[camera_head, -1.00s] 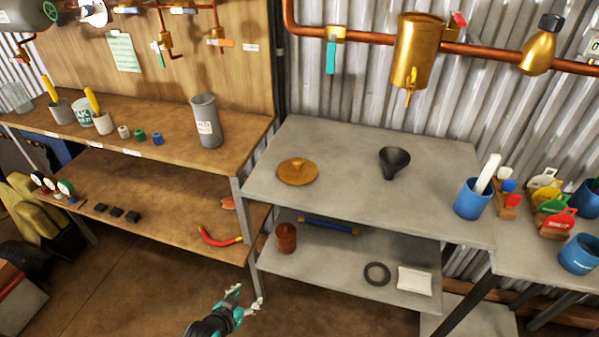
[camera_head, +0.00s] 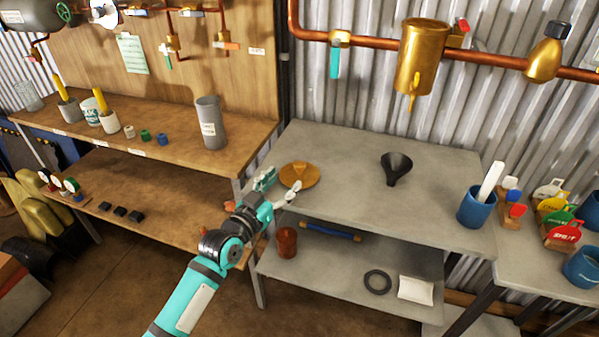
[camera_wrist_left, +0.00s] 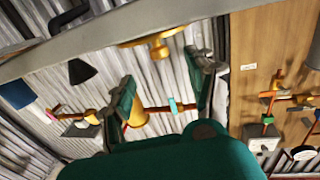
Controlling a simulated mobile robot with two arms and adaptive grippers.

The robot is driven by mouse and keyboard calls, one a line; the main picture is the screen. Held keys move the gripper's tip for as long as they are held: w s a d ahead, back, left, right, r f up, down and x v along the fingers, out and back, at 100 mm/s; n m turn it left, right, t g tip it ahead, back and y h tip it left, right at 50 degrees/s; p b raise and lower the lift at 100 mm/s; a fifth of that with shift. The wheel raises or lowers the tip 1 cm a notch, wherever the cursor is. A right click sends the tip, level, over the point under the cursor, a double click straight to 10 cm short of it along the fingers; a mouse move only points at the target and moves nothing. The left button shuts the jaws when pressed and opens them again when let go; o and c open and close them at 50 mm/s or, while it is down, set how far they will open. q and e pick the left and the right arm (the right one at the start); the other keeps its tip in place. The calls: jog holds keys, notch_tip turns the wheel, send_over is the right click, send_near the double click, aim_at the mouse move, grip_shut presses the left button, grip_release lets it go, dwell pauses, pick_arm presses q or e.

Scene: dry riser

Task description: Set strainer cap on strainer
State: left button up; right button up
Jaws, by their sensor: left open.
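The strainer cap, a round brass disc with a knob on top (camera_head: 302,175), lies on the upper grey table top near its left edge. It also shows in the wrist view (camera_wrist_left: 158,44), near the top of the picture. The strainer (camera_head: 421,58) is a brass cylinder on the copper pipe on the wall, with a small tap below. My left gripper (camera_head: 281,185) is open and empty at the table's front left edge, just in front of the cap and apart from it as far as I can tell. Its two fingers show spread in the wrist view (camera_wrist_left: 166,78). My right gripper is not in view.
A black funnel (camera_head: 396,168) stands on the table right of the cap. A blue cup with a white stick (camera_head: 475,207) stands at the right end. The lower shelf holds a brown cup (camera_head: 287,241) and a black ring (camera_head: 378,281). The table between cap and funnel is clear.

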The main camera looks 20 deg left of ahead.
aim_at(296, 168)
pick_arm(q)
jog(key=x, duration=0.7)
jog(key=shift+w+d+f, duration=0.1)
jog(key=shift+w+f, duration=0.1)
jog(key=shift+w, duration=0.2)
jog(key=shift+r, duration=0.1)
grip_shut()
